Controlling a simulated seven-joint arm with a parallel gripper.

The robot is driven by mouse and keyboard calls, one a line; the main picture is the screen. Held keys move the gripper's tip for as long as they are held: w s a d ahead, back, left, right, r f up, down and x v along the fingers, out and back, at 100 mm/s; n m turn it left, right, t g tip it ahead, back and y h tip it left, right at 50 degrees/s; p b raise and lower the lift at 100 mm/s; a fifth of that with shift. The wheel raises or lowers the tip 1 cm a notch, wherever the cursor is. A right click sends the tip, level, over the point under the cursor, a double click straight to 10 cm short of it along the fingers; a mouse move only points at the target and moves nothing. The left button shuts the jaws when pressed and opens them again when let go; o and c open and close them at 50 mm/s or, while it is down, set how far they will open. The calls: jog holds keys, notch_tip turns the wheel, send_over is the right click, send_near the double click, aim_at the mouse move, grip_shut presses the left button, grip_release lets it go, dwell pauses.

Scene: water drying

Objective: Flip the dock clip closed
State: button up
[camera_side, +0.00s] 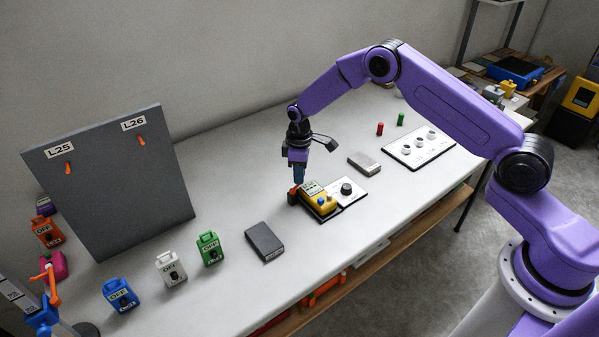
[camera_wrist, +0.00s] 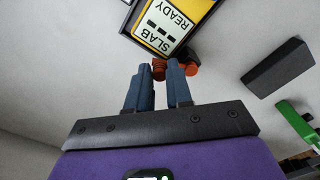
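The yellow device (camera_side: 317,198) sits on a white-topped dock plate (camera_side: 351,195) with a black knob. In the wrist view the yellow device (camera_wrist: 172,20) shows a label reading SLAB READY. The orange dock clip (camera_side: 293,196) is at the device's left end; in the wrist view the clip (camera_wrist: 190,69) is partly hidden behind my fingertips. My gripper (camera_side: 298,184) points down at the clip. In the wrist view my gripper's blue fingers (camera_wrist: 159,68) stand a narrow gap apart, with orange showing between them. Whether they press on the clip is unclear.
A dark grey block (camera_side: 264,242) and a green OFF-labelled unit (camera_side: 208,249) lie to the left. A grey box (camera_side: 364,163) and a white panel with knobs (camera_side: 419,146) lie to the right. A tall grey board (camera_side: 115,180) stands at the left. Bare table surrounds the dock.

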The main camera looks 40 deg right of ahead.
grip_shut()
jog(key=shift+s+d+m, duration=0.1)
jog(key=shift+s+m, duration=0.3)
jog(key=shift+m, duration=0.85)
jog(key=shift+s+d+m, duration=0.1)
jog(key=shift+s+m, duration=0.3)
jog(key=shift+m, duration=0.85)
jog(key=o, duration=0.6)
grip_release()
jog(key=shift+c, duration=0.2)
jog(key=shift+r, duration=0.15)
notch_tip(320, 180, up, 17)
jog(key=shift+r, duration=0.1)
